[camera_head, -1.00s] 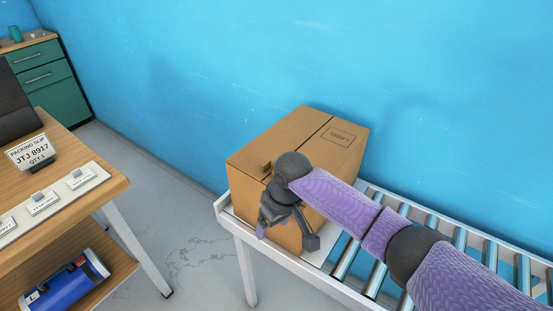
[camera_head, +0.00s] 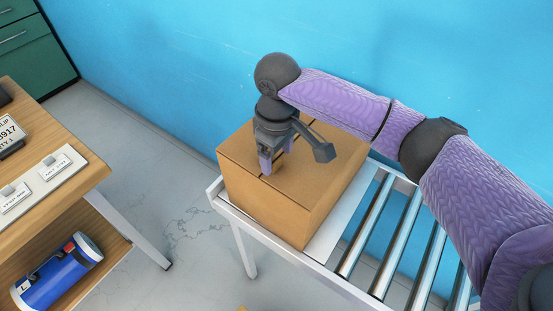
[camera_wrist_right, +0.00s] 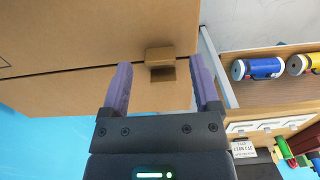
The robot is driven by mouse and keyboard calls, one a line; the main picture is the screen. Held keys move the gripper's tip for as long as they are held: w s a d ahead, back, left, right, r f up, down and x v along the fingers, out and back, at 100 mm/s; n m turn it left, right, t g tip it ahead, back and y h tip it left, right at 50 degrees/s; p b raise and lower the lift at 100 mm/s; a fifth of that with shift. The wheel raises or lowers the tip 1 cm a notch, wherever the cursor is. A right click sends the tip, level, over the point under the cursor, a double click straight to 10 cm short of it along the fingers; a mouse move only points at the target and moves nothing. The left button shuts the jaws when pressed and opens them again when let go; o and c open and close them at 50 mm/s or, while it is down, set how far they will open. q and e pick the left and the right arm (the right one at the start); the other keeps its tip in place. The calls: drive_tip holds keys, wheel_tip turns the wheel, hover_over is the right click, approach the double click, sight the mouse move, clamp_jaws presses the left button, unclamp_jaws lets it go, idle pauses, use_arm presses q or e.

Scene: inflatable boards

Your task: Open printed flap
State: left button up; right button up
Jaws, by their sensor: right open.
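A closed brown cardboard box (camera_head: 262,205) stands on the conveyor's left end, a seam dividing its top into two flaps. The right flap (camera_head: 325,170) carries the print, which my right arm hides now in the head view. My right gripper (camera_head: 275,168) points down at the top near the seam's front end, its fingers apart. In the right wrist view a small raised cardboard tab (camera_wrist_right: 160,54) stands at the seam near the box edge, with a dark slot beside it. The tab lies just beyond and between the fingertips (camera_wrist_right: 162,72), with nothing gripped. My left gripper is out of view.
The roller conveyor (camera_head: 390,230) runs right from the box. A blue wall (camera_head: 200,70) is close behind. A wooden table (camera_head: 60,200) with labelled plates and a blue canister (camera_head: 58,272) on its shelf stands left, across a floor gap.

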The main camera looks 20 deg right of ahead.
drive_tip(key=shift+f, duration=0.8)
clamp_jaws()
idle(0.8)
